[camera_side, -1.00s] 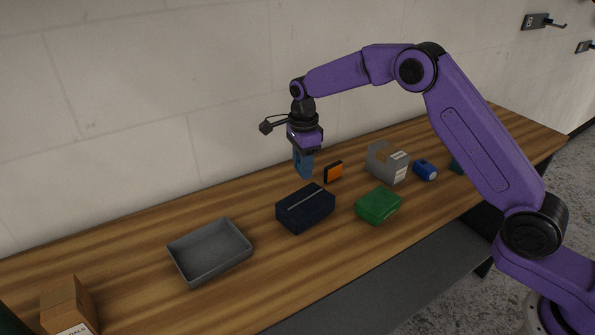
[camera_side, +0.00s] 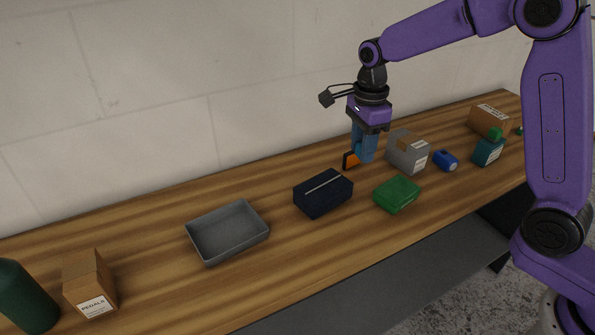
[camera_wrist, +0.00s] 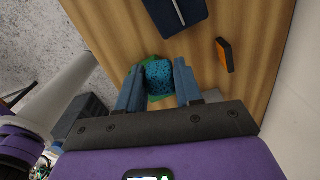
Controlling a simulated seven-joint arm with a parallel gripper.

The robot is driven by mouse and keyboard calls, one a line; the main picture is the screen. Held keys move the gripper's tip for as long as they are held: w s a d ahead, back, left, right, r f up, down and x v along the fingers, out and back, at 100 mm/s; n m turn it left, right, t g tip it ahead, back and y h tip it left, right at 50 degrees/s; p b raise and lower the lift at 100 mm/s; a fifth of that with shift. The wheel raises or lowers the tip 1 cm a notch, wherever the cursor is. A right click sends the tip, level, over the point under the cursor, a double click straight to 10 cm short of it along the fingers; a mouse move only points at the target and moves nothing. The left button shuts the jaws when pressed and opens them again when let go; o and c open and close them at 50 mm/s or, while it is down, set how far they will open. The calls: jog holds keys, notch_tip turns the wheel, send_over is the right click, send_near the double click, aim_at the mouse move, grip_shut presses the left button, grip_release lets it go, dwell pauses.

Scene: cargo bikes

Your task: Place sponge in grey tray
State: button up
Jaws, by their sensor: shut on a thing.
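My gripper (camera_side: 364,158) is shut on a blue speckled sponge (camera_wrist: 158,75), which shows between the two fingers in the wrist view. In the side view the blue fingers hang down, and I cannot clearly tell the sponge from them. They appear to be above the table, behind the navy box and left of the grey holder. The grey tray (camera_side: 262,238) is empty and lies flat on the table, well to the left of my gripper. It does not show in the wrist view.
The navy box (camera_side: 323,199) lies between tray and gripper. A green box (camera_side: 397,195), grey holder (camera_side: 408,155) and blue can (camera_side: 445,161) are to the right. A PEDALS carton (camera_side: 92,283) stands left of the tray.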

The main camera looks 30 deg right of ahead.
jog(key=s+a+r+n, duration=0.1)
jog(key=s+a+r, duration=0.1)
jog(key=s+a, duration=0.45)
jog(key=s+a+r+n, duration=0.15)
jog(key=s+a, duration=0.25)
jog(key=a, duration=0.6)
send_near(254, 216)
jog(key=s+a, duration=0.1)
jog(key=s, duration=0.3)
jog(key=shift+s+a+f+m, duration=0.15)
jog(key=shift+f+m, duration=0.1)
jog(key=shift+f, duration=0.7)
jog(key=shift+s+f+m, duration=0.1)
jog(key=shift+f+m, duration=0.1)
jog(key=shift+f, duration=0.75)
jog(key=shift+f, duration=0.6)
jog(key=o, duration=1)
